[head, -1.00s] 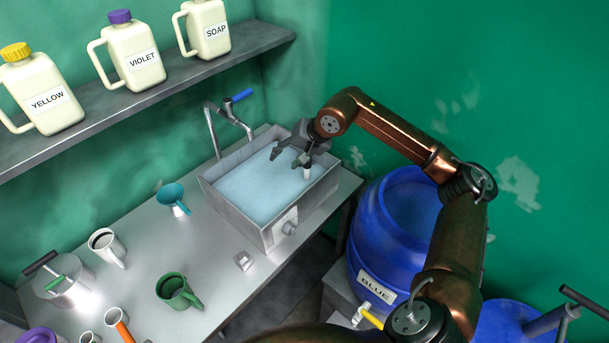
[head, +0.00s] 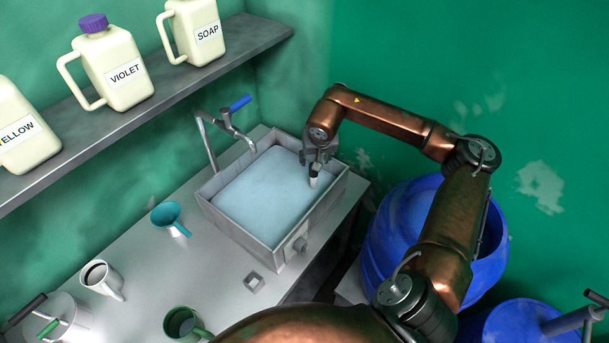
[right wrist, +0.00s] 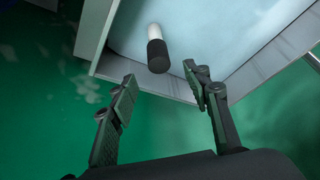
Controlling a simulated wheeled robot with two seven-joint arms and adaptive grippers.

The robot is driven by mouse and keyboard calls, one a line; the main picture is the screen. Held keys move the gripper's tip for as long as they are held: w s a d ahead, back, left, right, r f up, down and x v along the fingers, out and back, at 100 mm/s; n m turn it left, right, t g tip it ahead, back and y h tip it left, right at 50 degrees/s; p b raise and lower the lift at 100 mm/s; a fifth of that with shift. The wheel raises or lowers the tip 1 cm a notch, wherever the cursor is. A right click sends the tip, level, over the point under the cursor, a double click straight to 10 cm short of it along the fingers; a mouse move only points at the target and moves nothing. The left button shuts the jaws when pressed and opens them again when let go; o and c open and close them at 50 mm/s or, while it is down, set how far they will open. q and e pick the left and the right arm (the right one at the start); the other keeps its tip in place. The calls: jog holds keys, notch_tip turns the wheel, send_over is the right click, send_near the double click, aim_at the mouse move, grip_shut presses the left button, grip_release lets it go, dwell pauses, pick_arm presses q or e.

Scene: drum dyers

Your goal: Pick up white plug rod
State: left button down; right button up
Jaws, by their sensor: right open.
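The white plug rod (head: 314,179) stands in the water at the right end of the grey sink (head: 228,227). It is white with a black grip on top. In the right wrist view the rod (right wrist: 157,50) lies just beyond my fingertips, with its black end nearest. My right gripper (right wrist: 158,78) is open and empty, its two fingers apart with the rod's black end ahead of the gap. In the head view my right gripper (head: 318,154) is right by the rod's top and partly hides it. My left gripper is not in view.
A tap (head: 236,130) with a blue lever stands behind the sink. A blue barrel (head: 385,235) is right of the sink. A shelf with jugs runs above.

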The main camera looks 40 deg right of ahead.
aim_at(313, 183)
jog(key=p+x, duration=0.1)
jog(key=x, duration=0.2)
jog(key=shift+f, duration=0.35)
jog(key=x, duration=0.2)
jog(key=shift+w+f+p, duration=0.15)
jog(key=shift+f+p, duration=0.2)
jog(key=shift+w+d+f, duration=0.1)
jog(key=shift+d+f, duration=0.05)
jog(key=shift+f, duration=0.45)
jog(key=c, duration=1.2)
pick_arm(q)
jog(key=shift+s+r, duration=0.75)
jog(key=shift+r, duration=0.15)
pick_arm(e)
grip_shut()
